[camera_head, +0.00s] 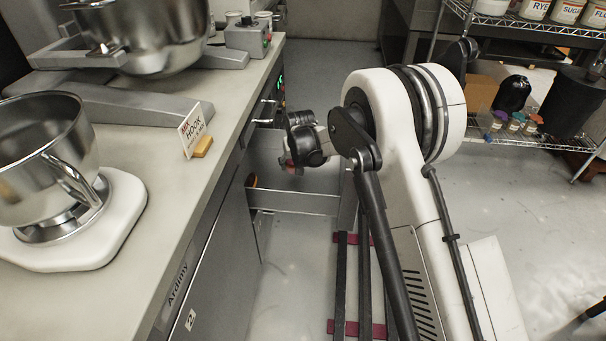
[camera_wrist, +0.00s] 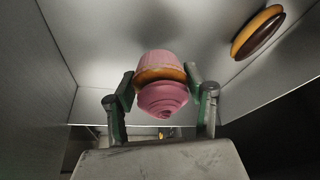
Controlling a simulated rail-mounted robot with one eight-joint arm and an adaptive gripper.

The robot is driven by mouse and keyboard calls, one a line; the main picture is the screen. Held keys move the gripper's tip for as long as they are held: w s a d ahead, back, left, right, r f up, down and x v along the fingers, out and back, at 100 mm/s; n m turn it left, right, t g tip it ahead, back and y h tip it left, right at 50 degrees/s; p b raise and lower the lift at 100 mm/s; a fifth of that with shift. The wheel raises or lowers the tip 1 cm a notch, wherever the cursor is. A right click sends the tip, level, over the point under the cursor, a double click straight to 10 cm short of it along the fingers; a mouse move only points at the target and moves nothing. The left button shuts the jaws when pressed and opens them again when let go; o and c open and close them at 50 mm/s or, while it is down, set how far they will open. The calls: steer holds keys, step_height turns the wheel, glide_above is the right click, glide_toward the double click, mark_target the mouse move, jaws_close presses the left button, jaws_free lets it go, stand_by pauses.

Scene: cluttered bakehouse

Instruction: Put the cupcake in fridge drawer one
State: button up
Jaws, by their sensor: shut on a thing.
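The cupcake (camera_wrist: 162,84), with pink frosting and a pink wrapper, is between the two fingers of my gripper (camera_wrist: 162,95) in the wrist view. The fingers touch its sides, shut on it. The open fridge drawer (camera_head: 295,201) juts out from the counter front in the head view. The drawer's pale inside (camera_wrist: 105,45) surrounds the cupcake in the wrist view. I cannot tell whether the cupcake touches the drawer floor.
A brown and yellow round pastry (camera_wrist: 257,32) lies in the drawer at the right of the wrist view. The counter (camera_head: 140,165) holds a steel bowl (camera_head: 45,150), a mixer and a hook sign (camera_head: 192,131). A wire shelf (camera_head: 535,138) stands at the right.

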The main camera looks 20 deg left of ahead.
steer(key=b, duration=0.1)
glide_above(305, 178)
step_height(305, 178, down, 3)
steer(key=shift+s+f, duration=0.1)
steer(key=shift+f+b, duration=0.7)
steer(key=shift+f, duration=1.15)
steer(key=shift+f, duration=0.25)
steer(key=o, duration=0.6)
steer(key=shift+r, duration=0.1)
steer(key=p+v, duration=0.3)
steer(key=v, duration=0.9)
steer(key=shift+r, duration=0.15)
